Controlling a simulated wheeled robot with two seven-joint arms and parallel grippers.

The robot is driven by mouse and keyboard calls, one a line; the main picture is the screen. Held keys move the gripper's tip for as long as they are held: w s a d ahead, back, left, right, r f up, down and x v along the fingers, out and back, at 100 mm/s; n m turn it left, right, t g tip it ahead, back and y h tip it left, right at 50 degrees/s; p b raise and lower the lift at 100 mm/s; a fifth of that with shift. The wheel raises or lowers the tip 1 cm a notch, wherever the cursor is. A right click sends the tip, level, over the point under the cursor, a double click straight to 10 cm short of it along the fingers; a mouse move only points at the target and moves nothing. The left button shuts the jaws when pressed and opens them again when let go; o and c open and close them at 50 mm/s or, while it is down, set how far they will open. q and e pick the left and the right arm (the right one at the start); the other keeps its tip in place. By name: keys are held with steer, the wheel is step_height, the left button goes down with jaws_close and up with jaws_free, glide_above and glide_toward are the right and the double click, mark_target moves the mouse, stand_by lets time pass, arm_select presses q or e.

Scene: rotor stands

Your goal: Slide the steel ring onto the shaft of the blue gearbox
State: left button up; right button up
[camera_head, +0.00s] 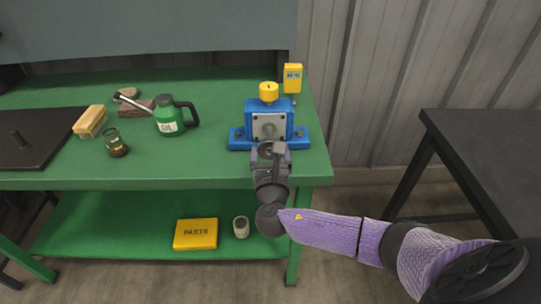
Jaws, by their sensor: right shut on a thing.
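The blue gearbox (249,122) stands at the right end of the green workbench, with a grey square plate (268,124) on its front and a yellow cap on top. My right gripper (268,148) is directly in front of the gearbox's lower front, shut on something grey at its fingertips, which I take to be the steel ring. The ring's outline is too small and too covered by the gripper to make out. The shaft is hidden behind the gripper, so I cannot tell whether the ring is around it. My left gripper is not in view.
A yellow tag (293,78) stands behind the gearbox. A yellow parts box (196,234) and a tin (241,227) are below. A dark table (490,140) is at right.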

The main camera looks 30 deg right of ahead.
mark_target(269, 134)
steer(key=shift+w+d, duration=0.15)
steer(key=shift+w, duration=0.1)
stand_by(0.4)
steer(key=shift+w+d, duration=0.2)
steer(key=shift+w, duration=0.1)
steer(key=shift+w+d+b, duration=0.15)
steer(key=shift+w+b, duration=0.1)
steer(key=shift+b, duration=0.05)
stand_by(0.3)
steer(key=shift+b+x, duration=0.6)
steer(key=shift+x, duration=0.65)
steer(key=shift+w+d, duration=0.15)
steer(key=shift+w, duration=0.1)
steer(key=shift+b+x, duration=0.6)
steer(key=shift+x, duration=0.2)
